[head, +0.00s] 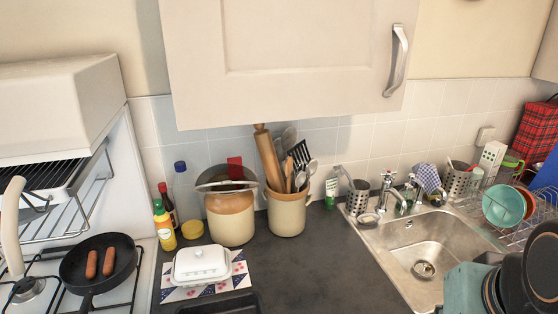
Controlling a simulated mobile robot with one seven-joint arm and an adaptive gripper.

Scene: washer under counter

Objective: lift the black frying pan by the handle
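The black frying pan (122,258) sits on the white gas stove at the lower left. Two brown sausages lie in it. Its handle (86,300) points toward the bottom edge of the picture, and its far end is cut off by the frame. My gripper is not in view in the head picture, so its place relative to the pan is not shown.
A pale curved handle (11,225) stands left of the pan, and a grill rack (68,213) hangs above. Bottles, crocks and a butter dish (201,264) stand right of the stove. Dark pans (540,262) stand at lower right by the sink (425,240).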

